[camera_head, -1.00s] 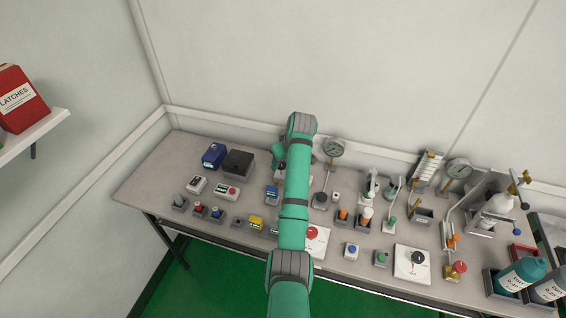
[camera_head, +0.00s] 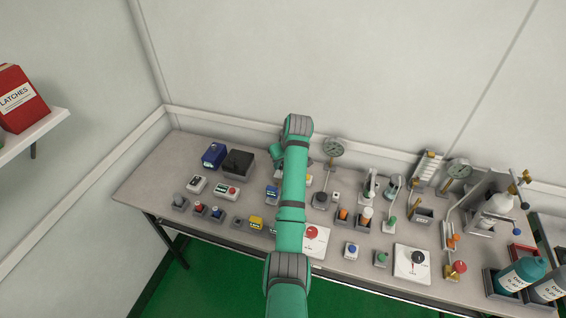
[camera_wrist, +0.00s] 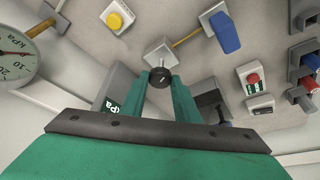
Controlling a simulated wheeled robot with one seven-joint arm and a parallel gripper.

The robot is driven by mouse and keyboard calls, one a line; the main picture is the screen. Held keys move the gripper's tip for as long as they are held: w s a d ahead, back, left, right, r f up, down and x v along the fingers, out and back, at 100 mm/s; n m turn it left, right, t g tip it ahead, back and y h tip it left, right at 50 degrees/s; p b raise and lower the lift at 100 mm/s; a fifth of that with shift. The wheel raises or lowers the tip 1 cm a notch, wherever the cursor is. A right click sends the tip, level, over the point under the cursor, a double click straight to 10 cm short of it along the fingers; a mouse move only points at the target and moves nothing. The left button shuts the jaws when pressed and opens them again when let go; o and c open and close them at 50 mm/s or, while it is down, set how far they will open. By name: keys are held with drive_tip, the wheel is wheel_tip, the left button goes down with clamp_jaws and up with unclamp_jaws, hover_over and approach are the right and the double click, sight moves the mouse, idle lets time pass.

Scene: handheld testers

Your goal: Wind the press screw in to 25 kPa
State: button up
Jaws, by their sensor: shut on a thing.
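In the wrist view, my gripper (camera_wrist: 160,80) is shut on a round black knob (camera_wrist: 159,76), its two green fingers on either side. The knob stands in front of a pale square block (camera_wrist: 160,53), and a thin yellow rod (camera_wrist: 188,38) runs from that block to the right. A grey box with a green display (camera_wrist: 109,107) reading "Pa" sits beside the left finger; its other figures are hidden. A round kPa dial (camera_wrist: 12,66) is cut off at the left edge, its needle near the 10 mark.
A yellow button (camera_wrist: 116,18), a blue block (camera_wrist: 225,33) and a red-button box (camera_wrist: 253,80) stand around the gripper in the wrist view. In the head view a dial gauge (camera_head: 333,147) stands right of my arm, and a dark box (camera_head: 238,162) stands left.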

drive_tip(key=m, duration=0.2)
drive_tip(key=m+h, duration=0.1)
drive_tip(key=m, duration=0.1)
drive_tip(key=m+h, duration=0.1)
drive_tip(key=m, duration=0.1)
drive_tip(key=shift+a+t, duration=0.3)
drive_tip(key=shift+a, duration=0.05)
drive_tip(key=m, duration=0.1)
drive_tip(key=m+h, duration=0.1)
drive_tip(key=m, duration=0.1)
drive_tip(key=m+h, duration=0.1)
drive_tip(key=m, duration=0.1)
drive_tip(key=shift+w+a+r, duration=0.1)
drive_tip(key=shift+a, duration=0.2)
drive_tip(key=m+g+h, duration=0.1)
drive_tip(key=m, duration=0.2)
drive_tip(key=m+g+h, duration=0.1)
drive_tip(key=m, duration=0.2)
drive_tip(key=shift+w+a+m, duration=0.15)
drive_tip(key=shift+w+m, duration=0.05)
drive_tip(key=shift+m, duration=0.2)
drive_tip(key=shift+w+m+g, duration=0.2)
drive_tip(key=shift+m+g, duration=0.9)
drive_tip(key=shift+m, duration=1.1)
drive_tip(key=shift+h, duration=0.3)
drive_tip(key=o, duration=1)
drive_tip(key=shift+o, duration=0.2)
drive_tip(key=v, duration=1)
drive_tip(key=shift+r, duration=0.35)
drive_tip(key=shift+a, duration=0.15)
